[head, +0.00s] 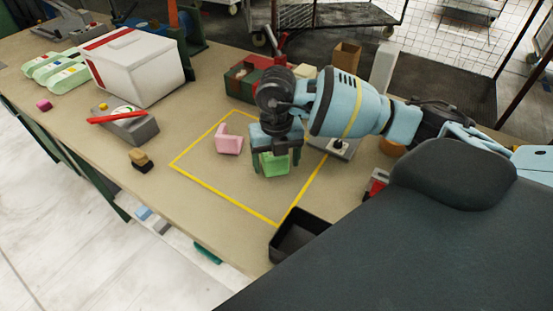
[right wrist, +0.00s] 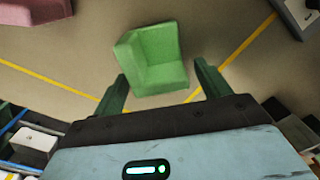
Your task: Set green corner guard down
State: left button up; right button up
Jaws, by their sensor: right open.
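The green corner guard (head: 273,164) sits on the table inside the yellow taped outline (head: 208,190). In the right wrist view the green guard (right wrist: 152,58) lies ahead of and partly between the two fingertips, with its inner corner facing up. My right gripper (head: 275,157) is open above and around it. In the right wrist view its fingers (right wrist: 160,76) are spread wide, with a gap showing beside the guard. The gripper hides the guard's upper part in the head view. My left gripper is not in view.
A pink corner guard (head: 229,143) stands to the left inside the outline. A black tray (head: 297,238) is at the front right. A grey device with a black knob (head: 340,147) is right of the gripper. A white box (head: 135,68) stands at the left. The outline's front area is clear.

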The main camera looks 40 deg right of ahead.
notch_tip(320, 180, up, 12)
dwell(0.5)
